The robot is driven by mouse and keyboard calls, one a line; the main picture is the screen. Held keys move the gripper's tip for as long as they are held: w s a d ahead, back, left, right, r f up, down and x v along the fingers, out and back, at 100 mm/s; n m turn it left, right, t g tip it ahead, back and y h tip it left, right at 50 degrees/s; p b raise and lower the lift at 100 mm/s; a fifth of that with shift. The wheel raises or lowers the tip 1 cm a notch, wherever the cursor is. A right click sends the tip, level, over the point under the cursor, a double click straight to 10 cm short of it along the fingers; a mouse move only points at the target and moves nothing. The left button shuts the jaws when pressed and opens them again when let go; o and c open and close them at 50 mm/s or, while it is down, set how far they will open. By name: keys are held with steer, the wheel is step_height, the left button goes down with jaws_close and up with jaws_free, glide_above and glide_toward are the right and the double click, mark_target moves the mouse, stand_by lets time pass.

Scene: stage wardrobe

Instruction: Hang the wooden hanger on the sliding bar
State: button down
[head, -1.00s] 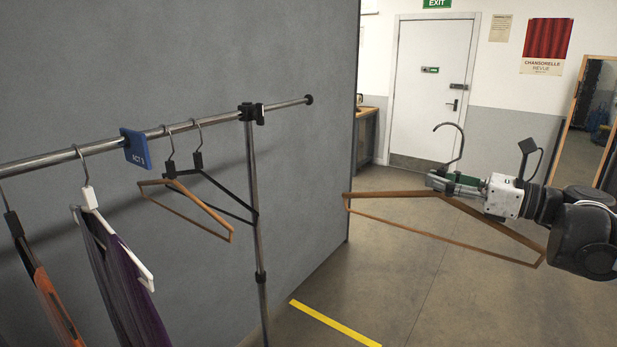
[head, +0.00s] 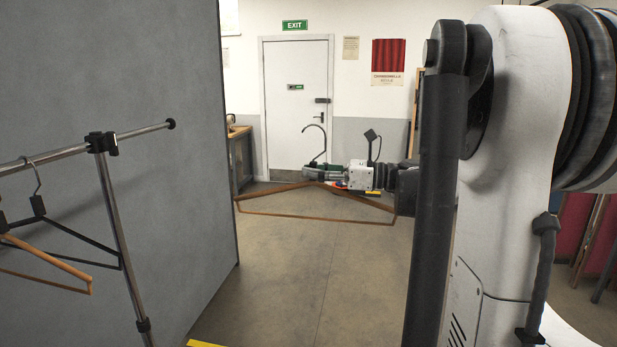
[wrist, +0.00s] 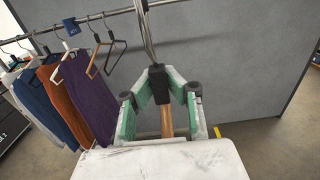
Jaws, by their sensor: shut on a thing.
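My gripper (head: 312,171) is shut on the wooden hanger (head: 310,219), gripping it at the neck below its hook. The hanger hangs level in the air, hook upward, right of the rail and apart from it. In the wrist view the fingers (wrist: 163,100) close around the dark collar and brown wood (wrist: 167,122), with the metal hook (wrist: 148,35) rising above. The metal bar (head: 146,130) passes through a black clamp on an upright post and ends in a dark cap; it also shows in the wrist view (wrist: 116,13).
A black hanger (head: 80,236) and another wooden hanger (head: 50,257) hang left of the post. The wrist view shows garments (wrist: 85,95) and a blue tag (wrist: 71,26) further left. A grey partition (head: 170,210) stands behind the bar. Open floor (head: 300,290) lies below my gripper.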

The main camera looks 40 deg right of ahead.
steer(key=w+d+p, duration=0.2)
steer(key=w+d, duration=1.1)
steer(key=d, duration=0.2)
steer(key=p+x, duration=0.2)
steer(key=x, duration=4.7)
steer(key=shift+s+a, duration=0.2)
steer(key=shift+a, duration=0.05)
steer(key=shift+p, duration=0.3)
steer(key=shift+w+a, duration=0.15)
steer(key=shift+w, duration=0.1)
steer(key=shift+w+a+p, duration=0.2)
steer(key=shift+w+p, duration=0.05)
steer(key=shift+p, duration=0.05)
steer(key=shift+p+x, duration=0.4)
steer(key=shift+x, duration=0.35)
